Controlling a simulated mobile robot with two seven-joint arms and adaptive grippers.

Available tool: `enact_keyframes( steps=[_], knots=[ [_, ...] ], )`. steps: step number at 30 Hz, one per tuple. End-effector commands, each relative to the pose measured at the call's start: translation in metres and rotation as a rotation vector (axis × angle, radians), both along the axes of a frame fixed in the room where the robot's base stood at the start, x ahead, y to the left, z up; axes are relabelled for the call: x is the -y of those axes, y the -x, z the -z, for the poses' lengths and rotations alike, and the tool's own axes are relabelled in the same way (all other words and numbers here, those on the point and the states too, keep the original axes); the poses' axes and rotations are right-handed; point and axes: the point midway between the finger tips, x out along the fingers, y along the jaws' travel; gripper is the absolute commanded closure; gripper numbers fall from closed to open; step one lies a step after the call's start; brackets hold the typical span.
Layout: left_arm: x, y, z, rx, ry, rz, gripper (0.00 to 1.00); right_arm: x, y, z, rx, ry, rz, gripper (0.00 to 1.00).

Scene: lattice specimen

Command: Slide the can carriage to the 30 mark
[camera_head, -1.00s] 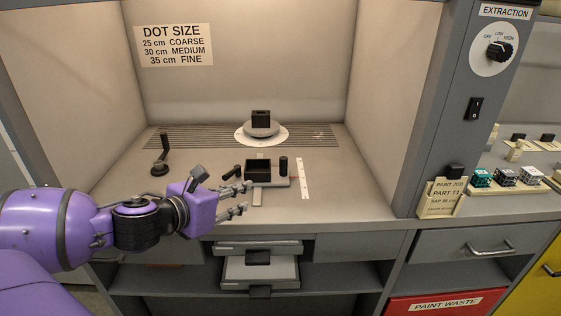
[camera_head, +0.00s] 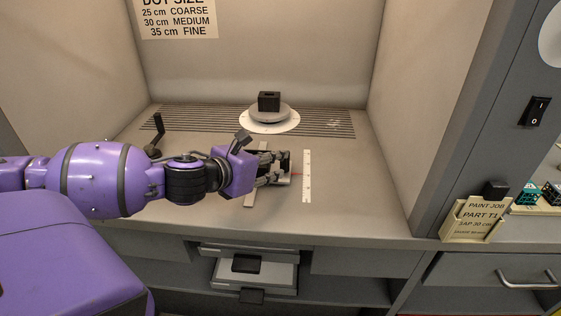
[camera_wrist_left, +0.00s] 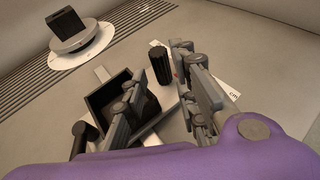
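The can carriage (camera_wrist_left: 103,104), a black open-topped box on a pale base, sits on the booth floor. A black upright post (camera_wrist_left: 160,66) stands beside the box. My left gripper (camera_head: 285,168) covers most of the carriage in the head view. In the left wrist view my left gripper (camera_wrist_left: 163,62) is open, one finger on each side of the post; contact cannot be told. A white ruler strip (camera_head: 307,176) lies right of the carriage and also shows in the wrist view (camera_wrist_left: 231,90). Its numbers are too small to read. My right gripper is out of view.
A dark block on a round turntable (camera_head: 269,113) stands at the back. A black lever (camera_head: 155,137) is at the left. A dot size sign (camera_head: 178,19) hangs on the back wall. A paint job card (camera_head: 474,218) stands right of the booth.

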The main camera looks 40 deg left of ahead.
Motion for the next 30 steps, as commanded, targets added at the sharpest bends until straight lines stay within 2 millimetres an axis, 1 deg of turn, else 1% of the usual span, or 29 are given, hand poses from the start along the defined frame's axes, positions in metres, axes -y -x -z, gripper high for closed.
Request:
enact_keyframes(
  steps=[1, 3, 9, 14, 21, 22, 27, 28, 30],
  knots=[
    [0.001, -0.007, 0.004, 0.001, 0.000, 0.000, 0.73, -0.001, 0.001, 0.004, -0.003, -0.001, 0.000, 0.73],
    [0.001, -0.015, 0.006, 0.002, 0.000, 0.000, 0.73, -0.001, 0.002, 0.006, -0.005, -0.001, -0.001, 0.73],
    [0.001, -0.029, 0.012, 0.001, 0.000, -0.001, 0.73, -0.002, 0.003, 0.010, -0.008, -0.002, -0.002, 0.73],
    [0.002, -0.034, 0.014, 0.000, 0.000, 0.000, 0.73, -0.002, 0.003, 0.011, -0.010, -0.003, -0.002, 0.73],
    [0.001, -0.034, 0.013, 0.000, 0.000, 0.000, 0.73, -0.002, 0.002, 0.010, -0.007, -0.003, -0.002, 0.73],
    [0.001, -0.034, 0.013, 0.000, 0.000, 0.000, 0.75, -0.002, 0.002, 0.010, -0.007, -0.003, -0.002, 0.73],
    [0.001, -0.034, 0.013, 0.000, 0.000, 0.000, 0.97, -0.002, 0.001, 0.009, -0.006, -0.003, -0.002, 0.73],
    [0.001, -0.034, 0.013, 0.000, 0.000, 0.000, 1.00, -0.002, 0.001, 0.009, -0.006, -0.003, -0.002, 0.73],
    [0.001, -0.034, 0.013, 0.000, 0.000, -0.001, 1.00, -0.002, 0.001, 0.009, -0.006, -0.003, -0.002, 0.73]
  ],
)
